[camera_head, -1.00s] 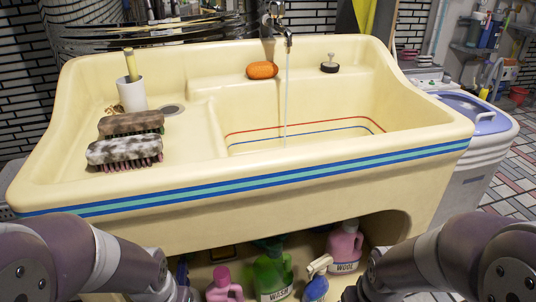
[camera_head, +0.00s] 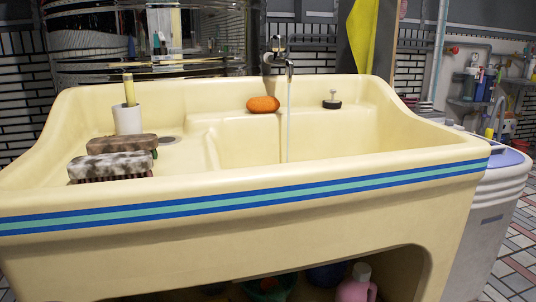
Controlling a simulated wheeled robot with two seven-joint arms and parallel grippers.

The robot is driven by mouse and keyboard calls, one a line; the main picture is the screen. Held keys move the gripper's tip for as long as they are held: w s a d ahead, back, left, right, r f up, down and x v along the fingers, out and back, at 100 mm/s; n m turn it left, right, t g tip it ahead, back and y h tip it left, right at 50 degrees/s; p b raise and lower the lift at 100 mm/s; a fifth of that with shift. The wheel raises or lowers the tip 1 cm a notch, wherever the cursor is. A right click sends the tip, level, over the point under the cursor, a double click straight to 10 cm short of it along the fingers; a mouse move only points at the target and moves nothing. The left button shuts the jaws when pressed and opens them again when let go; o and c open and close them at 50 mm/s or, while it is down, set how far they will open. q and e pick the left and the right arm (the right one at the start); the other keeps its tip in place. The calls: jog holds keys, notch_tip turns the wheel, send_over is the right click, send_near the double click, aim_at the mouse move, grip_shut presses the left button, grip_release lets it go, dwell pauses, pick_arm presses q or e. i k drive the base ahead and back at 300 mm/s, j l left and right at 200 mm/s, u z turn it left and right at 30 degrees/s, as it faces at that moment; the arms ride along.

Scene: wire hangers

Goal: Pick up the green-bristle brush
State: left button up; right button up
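Two scrubbing brushes lie on the left ledge of the cream sink (camera_head: 250,215). The rear one, the green-bristle brush (camera_head: 122,143), has a worn brown back, and a little green shows at its right end. The front brush (camera_head: 110,164) has a mottled white and brown back with dark bristles, and it partly hides the rear one. Neither of my grippers shows, so their state and distance from the brushes cannot be seen.
A white cup (camera_head: 128,120) with a yellow-handled item stands behind the brushes. An orange soap (camera_head: 263,104) and a black plug (camera_head: 332,103) sit on the back ledge. Water runs from the tap (camera_head: 280,55). A white bin (camera_head: 495,195) stands to the right.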

aim_at(149, 142)
jog(key=k, duration=1)
